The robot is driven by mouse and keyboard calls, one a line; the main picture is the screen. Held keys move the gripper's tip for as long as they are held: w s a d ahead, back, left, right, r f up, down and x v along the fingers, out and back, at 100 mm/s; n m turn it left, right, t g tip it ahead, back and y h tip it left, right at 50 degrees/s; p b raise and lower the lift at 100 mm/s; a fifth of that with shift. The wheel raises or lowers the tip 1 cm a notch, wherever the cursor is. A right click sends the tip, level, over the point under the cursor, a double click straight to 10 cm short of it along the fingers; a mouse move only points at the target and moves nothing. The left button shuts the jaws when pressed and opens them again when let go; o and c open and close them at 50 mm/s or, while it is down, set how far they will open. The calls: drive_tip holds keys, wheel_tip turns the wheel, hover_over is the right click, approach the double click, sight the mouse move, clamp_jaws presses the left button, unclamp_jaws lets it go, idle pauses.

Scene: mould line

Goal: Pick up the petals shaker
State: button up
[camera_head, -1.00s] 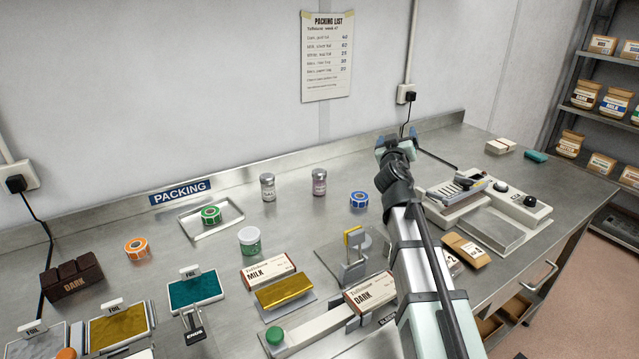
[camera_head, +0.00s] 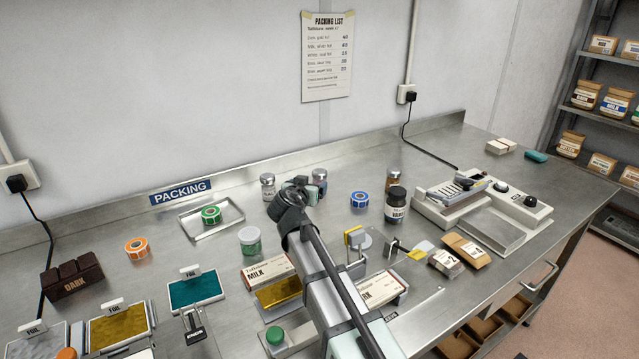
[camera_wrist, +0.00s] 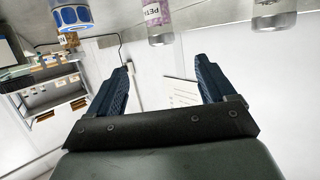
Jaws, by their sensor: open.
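The petals shaker (camera_head: 320,177) is a small glass shaker with a grey cap, standing on the steel bench near the wall. In the head view my gripper (camera_head: 298,184) is in front of it and hides its lower part. In the wrist view the shaker (camera_wrist: 158,22) shows at the top centre, with pinkish contents and a label reading "PET". My gripper (camera_wrist: 164,78) is open there, with nothing between its fingers. The shaker appears above the gap between the fingers, apart from them.
A similar shaker (camera_head: 268,186) stands just left of my gripper. A blue label roll (camera_head: 359,200) lies to the right, with a dark jar (camera_head: 396,204) and a brown-filled shaker (camera_head: 393,181) beyond it.

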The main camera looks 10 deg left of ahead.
sight(318, 175)
drive_tip(key=x, duration=0.8)
drive_tip(key=shift+r+x, duration=0.2)
drive_tip(key=shift+x, duration=2.35)
drive_tip(key=shift+a, duration=0.1)
drive_tip(key=c, duration=1.2)
